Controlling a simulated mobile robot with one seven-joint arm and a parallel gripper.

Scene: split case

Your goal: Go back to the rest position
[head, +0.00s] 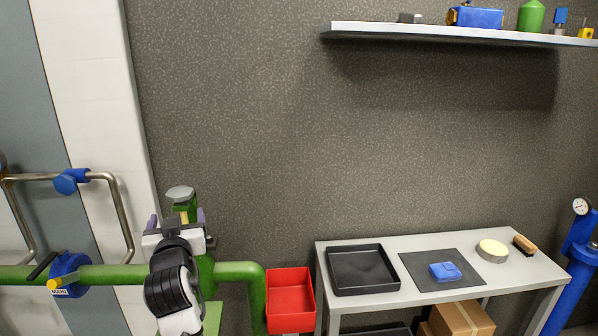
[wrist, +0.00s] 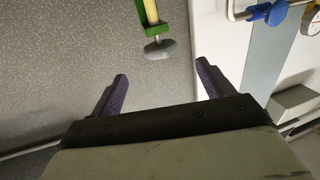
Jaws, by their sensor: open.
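My gripper (head: 178,222) is in the left half of the head view, above the green pipe. In the wrist view my gripper (wrist: 162,72) has its two purple fingers wide apart, with nothing held between them. A green fitting with a grey knob (head: 180,194) shows just past the gripper in the head view. The grey knob (wrist: 160,49) also shows beyond the fingertips in the wrist view. A blue case-like block (head: 445,271) sits on the dark mat (head: 415,263) on the table, well to the right of my gripper.
The table (head: 392,309) also holds a black tray (head: 361,290), a round pale-topped item (head: 492,250) and a brush (head: 524,244). A red bin (head: 290,299) stands left of it. The green pipe (head: 120,275) runs along the left. A shelf (head: 450,34) hangs high on the wall.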

